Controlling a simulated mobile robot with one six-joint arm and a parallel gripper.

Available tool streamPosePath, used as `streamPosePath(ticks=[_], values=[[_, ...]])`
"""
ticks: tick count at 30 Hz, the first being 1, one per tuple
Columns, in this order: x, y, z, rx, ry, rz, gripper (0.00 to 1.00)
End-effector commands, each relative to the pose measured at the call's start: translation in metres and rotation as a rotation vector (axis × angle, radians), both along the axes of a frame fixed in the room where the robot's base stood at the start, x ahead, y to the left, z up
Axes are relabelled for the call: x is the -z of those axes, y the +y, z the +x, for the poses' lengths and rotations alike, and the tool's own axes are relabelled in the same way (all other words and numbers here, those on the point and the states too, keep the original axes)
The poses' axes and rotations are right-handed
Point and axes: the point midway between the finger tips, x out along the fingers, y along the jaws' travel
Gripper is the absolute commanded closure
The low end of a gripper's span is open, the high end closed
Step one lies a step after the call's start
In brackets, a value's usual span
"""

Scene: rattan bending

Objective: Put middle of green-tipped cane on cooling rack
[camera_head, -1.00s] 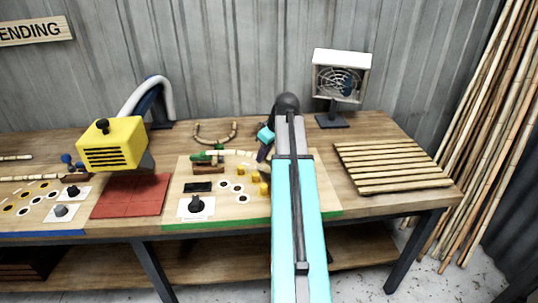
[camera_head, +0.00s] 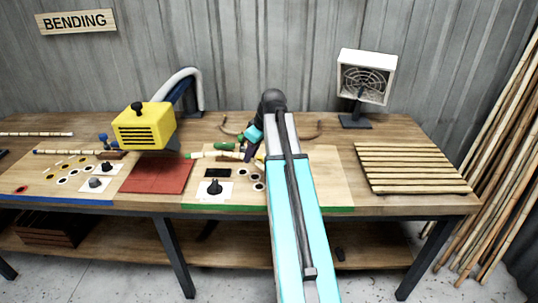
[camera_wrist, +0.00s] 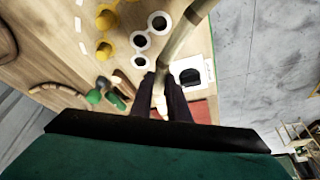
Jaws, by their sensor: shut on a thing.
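The green-tipped cane (camera_head: 212,154) is a pale, jointed stick above the green-edged work board, its green tip pointing left in the head view. My gripper (camera_head: 249,152) is shut on it toward its right part. In the wrist view the cane (camera_wrist: 188,35) runs between the dark fingers of my gripper (camera_wrist: 160,85) and out of the top edge. I cannot tell how high it is above the board. The cooling rack (camera_head: 412,168), a flat frame of wooden slats, lies empty at the right end of the bench.
A white fan (camera_head: 367,78) stands behind the rack. A yellow heater (camera_head: 144,126) is above a red mat (camera_head: 158,175) to the left. A dark knob (camera_head: 214,188) and a curved cane (camera_head: 306,134) are on the bench near my arm. Bare bench lies around the rack.

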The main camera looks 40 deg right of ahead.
Motion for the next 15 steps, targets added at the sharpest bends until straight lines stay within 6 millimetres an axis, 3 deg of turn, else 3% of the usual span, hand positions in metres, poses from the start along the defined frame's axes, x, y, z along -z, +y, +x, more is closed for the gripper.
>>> streamPosePath(ticks=[1,6,15], values=[[-0.002,0.018,0.007,-0.022,0.000,0.000,1.00],[-0.009,0.070,0.026,-0.071,0.001,-0.001,1.00],[-0.022,0.163,0.045,-0.124,0.004,-0.002,1.00]])
